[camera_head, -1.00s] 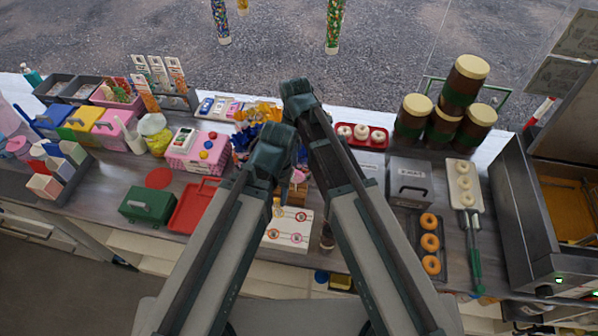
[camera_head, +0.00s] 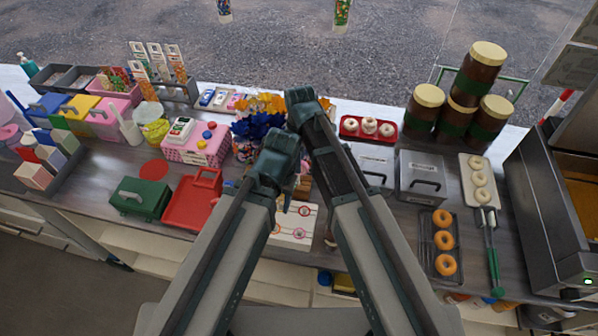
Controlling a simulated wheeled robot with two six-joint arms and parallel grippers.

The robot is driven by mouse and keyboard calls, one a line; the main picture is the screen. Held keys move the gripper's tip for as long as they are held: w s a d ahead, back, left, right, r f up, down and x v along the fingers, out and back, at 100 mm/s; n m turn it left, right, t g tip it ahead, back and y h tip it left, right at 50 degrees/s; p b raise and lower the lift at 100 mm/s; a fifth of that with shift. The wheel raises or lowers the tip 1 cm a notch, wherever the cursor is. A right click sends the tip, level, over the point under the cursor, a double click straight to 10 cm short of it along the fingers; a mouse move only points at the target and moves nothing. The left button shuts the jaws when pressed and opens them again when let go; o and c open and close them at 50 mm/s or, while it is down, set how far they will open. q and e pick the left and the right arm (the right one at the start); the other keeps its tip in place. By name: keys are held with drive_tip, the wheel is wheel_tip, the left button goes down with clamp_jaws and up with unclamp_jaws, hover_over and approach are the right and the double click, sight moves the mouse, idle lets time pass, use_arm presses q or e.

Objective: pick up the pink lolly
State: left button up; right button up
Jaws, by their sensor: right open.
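I cannot make out the pink lolly; the middle of the counter is largely covered by my two arms. My right gripper (camera_head: 295,205) shows only partly, low between the two arms, over the back part of a white board with round pictures. It is open, and I see nothing held in it. My left gripper is hidden behind my left arm.
A red tray (camera_head: 193,204) and a green box (camera_head: 140,199) stand left of my arms. A pink box (camera_head: 196,146) and blue and orange bunches lie behind. Right are a grey metal box (camera_head: 420,178), a doughnut rack (camera_head: 440,278), stacked jars (camera_head: 473,90) and a fryer.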

use_arm(q)
drive_tip(key=shift+f, duration=0.1)
use_arm(e)
drive_tip(key=shift+f, duration=0.1)
use_arm(q)
wheel_tip(320, 180, down, 5)
drive_tip(key=b, duration=0.5)
use_arm(e)
wheel_tip(320, 180, down, 5)
drive_tip(key=shift+a+f, duration=0.1)
clamp_jaws()
